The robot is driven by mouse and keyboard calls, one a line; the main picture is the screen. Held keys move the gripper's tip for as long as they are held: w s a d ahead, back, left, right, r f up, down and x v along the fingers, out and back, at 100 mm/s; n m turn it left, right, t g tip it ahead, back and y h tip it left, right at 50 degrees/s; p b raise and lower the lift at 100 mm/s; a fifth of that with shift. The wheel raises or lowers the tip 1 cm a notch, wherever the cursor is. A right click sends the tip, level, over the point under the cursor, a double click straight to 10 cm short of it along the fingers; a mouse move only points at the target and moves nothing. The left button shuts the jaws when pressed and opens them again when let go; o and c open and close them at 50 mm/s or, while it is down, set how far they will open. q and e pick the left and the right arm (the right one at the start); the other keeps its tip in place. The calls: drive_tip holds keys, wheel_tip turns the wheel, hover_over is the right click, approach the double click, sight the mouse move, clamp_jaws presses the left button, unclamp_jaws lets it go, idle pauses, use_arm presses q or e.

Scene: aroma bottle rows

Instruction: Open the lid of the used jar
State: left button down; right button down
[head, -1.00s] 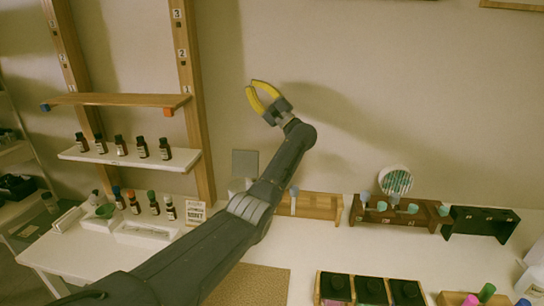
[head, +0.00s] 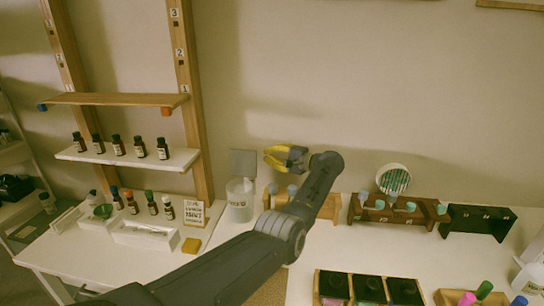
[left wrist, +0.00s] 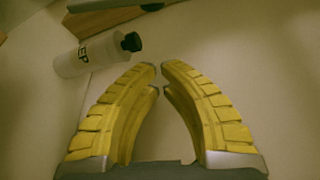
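A whitish, translucent jar (head: 240,200) with small, unreadable print stands on the table near the wall. A grey square panel (head: 243,163) stands upright just above and behind it; I cannot tell if this is its raised lid. My left gripper (head: 266,155), with yellow fingers, is in the air to the right of the jar's top and panel, pointing left and apart from both. It holds nothing. The left wrist view shows its curved fingertips (left wrist: 159,66) with a narrow gap between them. My right gripper is out of view.
A small sign (head: 194,213) and yellow block (head: 191,245) are left of the jar. A wooden rack (head: 398,212) stands right. Dark bottles (head: 118,145) line the shelf.

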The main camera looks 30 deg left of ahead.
sight(252, 153)
use_arm(q)
drive_tip(key=s+a, duration=0.3)
drive_tip(key=a, duration=0.2)
drive_tip(key=shift+s+a+r, duration=0.15)
drive_tip(key=shift+a+r, duration=0.05)
idle(0.6)
idle(0.4)
drive_tip(key=shift+s+d+r+n+y, duration=0.2)
drive_tip(key=shift+s+r+n+y, duration=0.45)
drive_tip(key=shift+n, duration=0.45)
drive_tip(key=shift+r, duration=0.1)
drive_tip(key=shift+h, duration=0.25)
